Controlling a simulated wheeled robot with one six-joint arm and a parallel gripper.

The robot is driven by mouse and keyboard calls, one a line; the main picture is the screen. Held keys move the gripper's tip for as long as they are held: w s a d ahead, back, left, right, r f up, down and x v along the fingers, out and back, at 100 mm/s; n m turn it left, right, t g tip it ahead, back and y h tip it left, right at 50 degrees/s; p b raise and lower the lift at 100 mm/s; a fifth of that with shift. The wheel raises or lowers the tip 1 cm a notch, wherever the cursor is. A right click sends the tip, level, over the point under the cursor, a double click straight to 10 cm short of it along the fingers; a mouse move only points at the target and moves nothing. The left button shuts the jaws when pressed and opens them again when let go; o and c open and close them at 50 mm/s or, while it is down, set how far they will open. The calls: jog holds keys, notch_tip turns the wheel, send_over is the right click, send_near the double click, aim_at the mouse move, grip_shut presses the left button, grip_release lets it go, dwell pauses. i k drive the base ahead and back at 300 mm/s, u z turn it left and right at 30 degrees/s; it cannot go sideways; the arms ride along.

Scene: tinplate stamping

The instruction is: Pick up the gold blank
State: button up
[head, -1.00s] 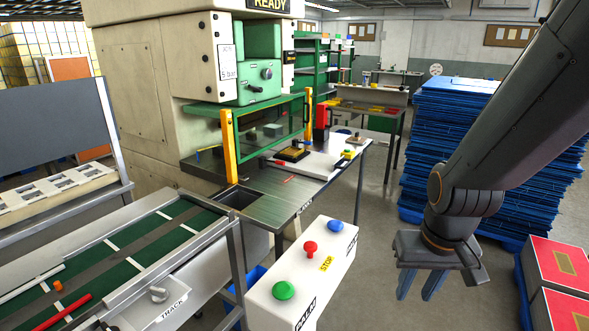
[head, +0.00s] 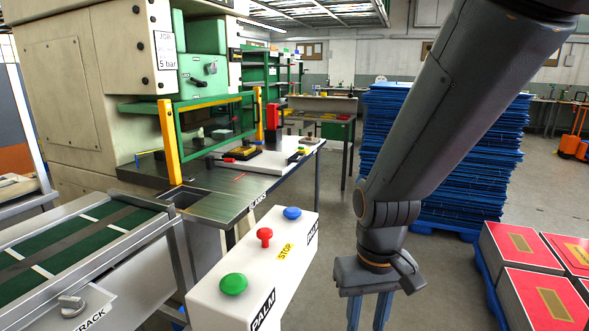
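A gold-coloured flat piece (head: 240,153) shows on a dark block on the white board of the press table. It is small in the head view, and I cannot tell for sure that it is the gold blank. My gripper (head: 368,311) hangs pointing down at the lower middle, right of the white button console and far in front of the gold piece. Its two fingers are apart with nothing seen between them; their tips reach the bottom edge of the picture.
The white console (head: 268,268) with green, red and blue buttons stands left of my gripper. The press (head: 80,90) and its metal table (head: 215,208) lie behind it. Blue stacked sheets (head: 465,165) and red boxes (head: 520,248) stand right. Grey floor is open between.

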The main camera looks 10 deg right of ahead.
aim_at(243, 150)
jog(key=z, duration=0.85)
jog(key=i, duration=3.7)
jog(key=u, duration=2.8)
jog(key=i, duration=0.1)
jog(key=u, duration=0.05)
